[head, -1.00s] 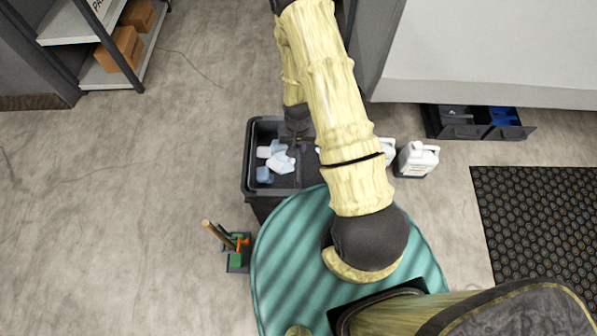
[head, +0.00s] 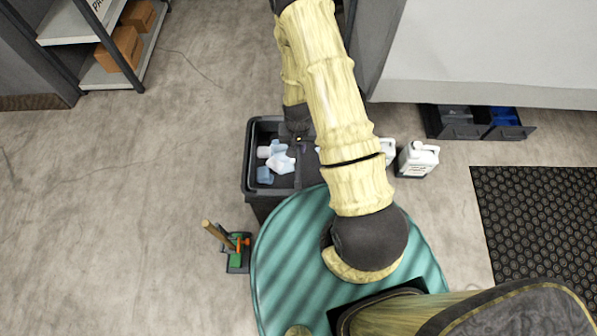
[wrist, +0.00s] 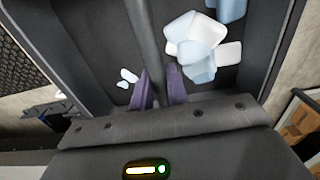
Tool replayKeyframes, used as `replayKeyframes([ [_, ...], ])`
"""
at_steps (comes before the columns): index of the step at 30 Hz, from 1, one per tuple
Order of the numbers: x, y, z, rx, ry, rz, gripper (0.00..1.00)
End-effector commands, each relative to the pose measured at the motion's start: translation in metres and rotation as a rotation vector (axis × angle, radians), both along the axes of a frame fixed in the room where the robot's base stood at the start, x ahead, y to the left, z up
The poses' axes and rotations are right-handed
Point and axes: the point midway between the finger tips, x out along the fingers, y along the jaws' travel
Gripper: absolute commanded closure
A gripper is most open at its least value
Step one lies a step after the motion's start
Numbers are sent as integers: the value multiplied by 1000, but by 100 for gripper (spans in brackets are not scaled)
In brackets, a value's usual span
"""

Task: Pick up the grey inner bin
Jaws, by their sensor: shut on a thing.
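The dark grey bin (head: 248,160) stands on the floor below my arm, with a dark rim and an open top. In the wrist view a grey bar or divider (wrist: 149,40) of the inner bin runs across the middle of it. My gripper (wrist: 159,86) has its two purple-grey fingers one on each side of this bar, shut on it; it also shows in the head view (head: 298,142). Pale blue and white pieces (wrist: 195,45) lie in the bin, mostly on one side of the bar. My arm hides the bin's right part in the head view.
White jugs (head: 417,159) stand right of the bin. A caddy with a wooden-handled brush (head: 238,256) stands at the front left. Dark open trays (head: 470,122) and a black mat (head: 540,215) are at the right. The left floor is clear; shelving stands beyond.

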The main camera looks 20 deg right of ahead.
Motion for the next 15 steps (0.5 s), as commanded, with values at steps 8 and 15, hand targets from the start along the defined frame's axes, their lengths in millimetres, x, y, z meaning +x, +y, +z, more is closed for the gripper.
replayKeyframes([
  [8, 1, 0, 1, 0, -2, 0, 100],
  [15, 1, 0, 4, 0, -2, 0, 100],
])
